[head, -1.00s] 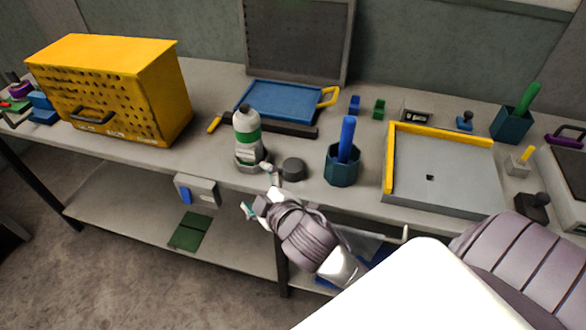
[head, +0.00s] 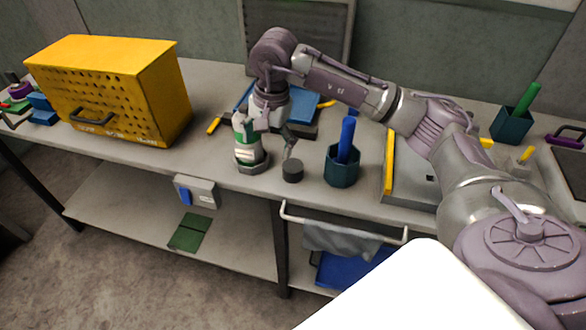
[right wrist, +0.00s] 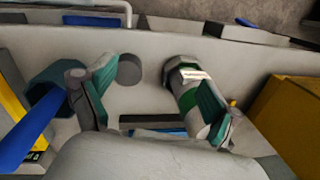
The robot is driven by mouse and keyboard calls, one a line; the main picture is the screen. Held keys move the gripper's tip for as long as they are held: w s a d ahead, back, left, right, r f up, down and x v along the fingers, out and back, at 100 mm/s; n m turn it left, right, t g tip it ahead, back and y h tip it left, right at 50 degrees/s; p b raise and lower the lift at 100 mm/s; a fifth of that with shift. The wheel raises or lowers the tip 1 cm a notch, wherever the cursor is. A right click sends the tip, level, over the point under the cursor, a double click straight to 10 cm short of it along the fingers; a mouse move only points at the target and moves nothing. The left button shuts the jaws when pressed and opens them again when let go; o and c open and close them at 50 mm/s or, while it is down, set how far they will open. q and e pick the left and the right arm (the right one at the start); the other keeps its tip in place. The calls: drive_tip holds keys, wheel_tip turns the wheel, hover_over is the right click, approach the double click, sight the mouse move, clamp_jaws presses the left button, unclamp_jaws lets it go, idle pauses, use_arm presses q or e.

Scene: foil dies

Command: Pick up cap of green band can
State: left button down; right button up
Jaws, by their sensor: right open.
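The green band can (head: 246,148) stands upright on the bench near the front edge, with a grey holder around its foot. It also shows in the right wrist view (right wrist: 186,96). Its upper end is mostly hidden by my right gripper, so I cannot make out its cap. A dark grey round piece (head: 292,170) sits on the bench to the right of the can, also seen in the right wrist view (right wrist: 129,69). My right gripper (head: 266,137) is open above, one finger overlapping the can, the other above the dark round piece. My left gripper is not in view.
A teal cup (head: 342,169) with a blue stick stands right of the dark piece. A yellow perforated box (head: 110,90) stands left. Behind my gripper is a blue tray (head: 304,105). A grey tray with a yellow edge (head: 390,165) lies under my arm.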

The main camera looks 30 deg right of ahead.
drive_tip(key=d+r+h, duration=0.2)
drive_tip(key=d, duration=0.3)
drive_tip(key=p, duration=0.1)
hover_over(293, 165)
drive_tip(key=f, duration=0.7)
drive_tip(key=shift+a+f, duration=0.25)
drive_tip(key=shift+a, duration=0.05)
drive_tip(key=shift+f, duration=0.6)
drive_tip(key=f, duration=0.1)
drive_tip(key=f+p, duration=0.2)
drive_tip(key=f, duration=0.1)
drive_tip(key=shift+d+f, duration=0.1)
drive_tip(key=shift+d, duration=0.15)
drive_tip(key=shift+f, duration=0.5)
drive_tip(key=c, duration=0.9)
